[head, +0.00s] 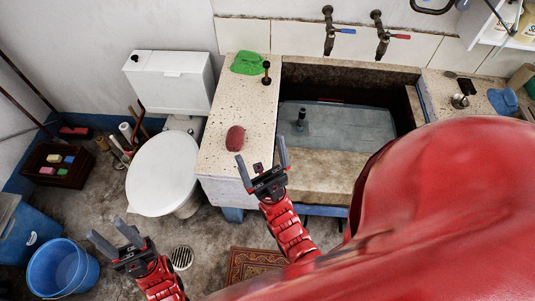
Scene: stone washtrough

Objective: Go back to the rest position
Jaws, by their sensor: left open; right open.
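My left gripper (117,239) is at the lower left, open and empty, over the floor between the blue bucket and the toilet. My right gripper (262,165) is open and empty, in front of the stone washtrough (325,169) near the edge of its left ledge. A dark red oval object (235,138) lies on that ledge, just beyond the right gripper's fingers and apart from them as far as I can tell. A large red shape covers the lower right of the view and hides the trough's right front.
A white toilet (163,174) stands left of the trough. A blue bucket (62,268) and a dark crate (58,165) are on the floor at left. A green cloth (247,63) and a black-topped plunger-like object (266,73) are on the ledge. Two taps (329,32) project above the basin.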

